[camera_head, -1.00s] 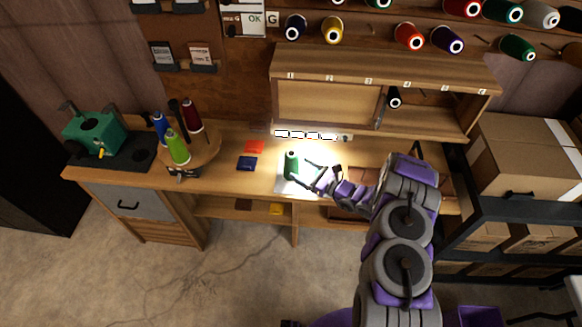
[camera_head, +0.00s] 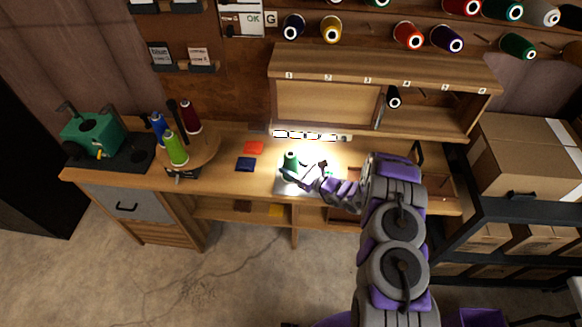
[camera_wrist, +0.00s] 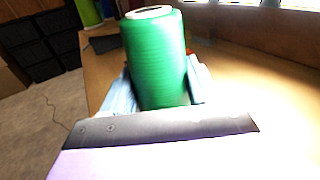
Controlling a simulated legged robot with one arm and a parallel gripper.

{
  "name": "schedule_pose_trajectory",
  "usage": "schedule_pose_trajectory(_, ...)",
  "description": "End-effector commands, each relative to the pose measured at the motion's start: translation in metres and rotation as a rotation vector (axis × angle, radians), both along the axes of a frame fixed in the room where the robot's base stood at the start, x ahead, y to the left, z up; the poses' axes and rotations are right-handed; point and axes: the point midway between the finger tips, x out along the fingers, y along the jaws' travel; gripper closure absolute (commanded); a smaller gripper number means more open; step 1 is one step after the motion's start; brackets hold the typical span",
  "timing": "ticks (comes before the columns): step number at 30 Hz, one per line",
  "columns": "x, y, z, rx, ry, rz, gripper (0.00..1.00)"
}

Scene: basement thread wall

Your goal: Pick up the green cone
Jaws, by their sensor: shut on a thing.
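The green cone (camera_head: 290,166) is a dark green thread cone with a pale top, upright over the brightly lit white patch (camera_head: 282,187) of the workbench. My gripper (camera_head: 291,176) reaches it from the right and is shut on it. In the wrist view the cone (camera_wrist: 155,58) stands between my two pale blue fingers (camera_wrist: 160,88). Its lower end is hidden behind the dark edge of my gripper, so I cannot tell whether it touches the bench.
A turntable stand with a lime cone (camera_head: 176,149), a blue cone and a dark red cone is left on the bench (camera_head: 225,180). Red (camera_head: 253,148) and blue (camera_head: 245,164) squares lie between. A shelf unit (camera_head: 370,65) rises behind. Boxes (camera_head: 525,160) stand right.

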Motion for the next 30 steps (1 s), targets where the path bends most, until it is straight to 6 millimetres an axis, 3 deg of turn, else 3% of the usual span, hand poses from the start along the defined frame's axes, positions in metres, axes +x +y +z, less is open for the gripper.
schedule_pose_trajectory(10,0.000,0.000,0.000,0.000,0.000,0.001,0.80)
schedule_pose_trajectory(20,0.000,0.000,0.006,-0.001,-0.001,0.000,0.81)
schedule_pose_trajectory(28,0.000,0.000,0.037,0.001,-0.003,0.000,0.81)
schedule_pose_trajectory(30,-0.009,-0.008,0.038,0.001,0.004,-0.003,0.81)
